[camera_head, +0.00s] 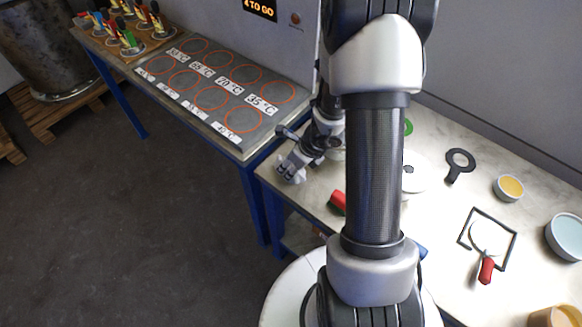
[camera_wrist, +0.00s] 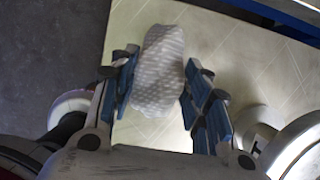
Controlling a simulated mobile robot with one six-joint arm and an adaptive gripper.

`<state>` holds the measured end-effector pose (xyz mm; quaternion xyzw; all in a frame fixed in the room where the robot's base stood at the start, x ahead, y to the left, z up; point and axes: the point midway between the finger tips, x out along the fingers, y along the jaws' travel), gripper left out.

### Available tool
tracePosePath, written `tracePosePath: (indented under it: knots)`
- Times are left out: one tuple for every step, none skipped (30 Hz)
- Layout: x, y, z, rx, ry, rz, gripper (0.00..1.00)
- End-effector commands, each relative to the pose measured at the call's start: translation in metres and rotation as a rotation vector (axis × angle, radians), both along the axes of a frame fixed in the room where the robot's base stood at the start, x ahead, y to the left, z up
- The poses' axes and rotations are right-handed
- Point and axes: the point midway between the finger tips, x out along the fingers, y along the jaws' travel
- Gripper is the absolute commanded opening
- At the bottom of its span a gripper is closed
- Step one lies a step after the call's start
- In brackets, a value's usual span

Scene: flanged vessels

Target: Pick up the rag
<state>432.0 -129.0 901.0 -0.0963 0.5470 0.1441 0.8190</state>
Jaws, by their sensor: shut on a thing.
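A whitish rag (camera_wrist: 158,72) with a faint dotted pattern lies bunched between the blue-padded fingers of my gripper (camera_wrist: 160,88) in the wrist view. The fingers press on it from both sides, so the gripper is shut on the rag. In the head view my gripper (camera_head: 291,172) is at the left edge of the pale worktable, and only a little of the rag (camera_head: 298,177) shows by its fingertips. My own arm covers the middle of the head view. I cannot tell whether the rag touches the table.
The worktable (camera_head: 455,215) bears a black ring tool (camera_head: 459,163), a small bowl of yellow stuff (camera_head: 509,188), red-handled pliers (camera_head: 486,268) and a pale blue bowl (camera_head: 567,237). A red object (camera_head: 338,201) lies close to my gripper. A grey board (camera_head: 215,95) with orange circles stands at left.

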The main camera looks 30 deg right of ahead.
Motion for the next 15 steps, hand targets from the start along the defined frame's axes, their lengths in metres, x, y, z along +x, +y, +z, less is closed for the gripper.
tracePosePath:
  knots:
    - [0.0,0.0,0.0,0.0,0.0,0.0,0.2]
    - [0.0,0.0,0.001,0.0,0.0,0.0,0.2]
    - [0.0,0.0,0.002,0.0,0.0,0.0,0.2]
    - [0.0,0.0,0.003,0.0,0.0,0.0,0.2]
    - [0.0,0.0,0.004,0.0,0.0,0.0,0.2]
    - [0.0,0.0,0.007,0.0,0.0,0.0,0.2]
    - [0.0,0.0,0.009,0.0,0.0,-0.001,0.2]
    - [0.0,0.0,0.012,0.0,0.0,-0.001,0.2]
    - [0.0,0.0,0.016,0.0,0.0,0.001,0.2]
    - [0.0,0.0,0.02,0.0,0.0,0.001,0.2]
    - [0.0,0.0,0.025,-0.001,-0.001,0.0,0.2]
    - [0.0,0.0,0.032,-0.001,-0.001,0.001,0.2]
    - [0.0,0.0,0.037,-0.001,-0.001,0.001,0.2]
    - [0.0,0.0,0.043,-0.001,-0.001,0.001,0.2]
    - [0.0,0.0,0.051,-0.001,-0.001,0.001,0.2]
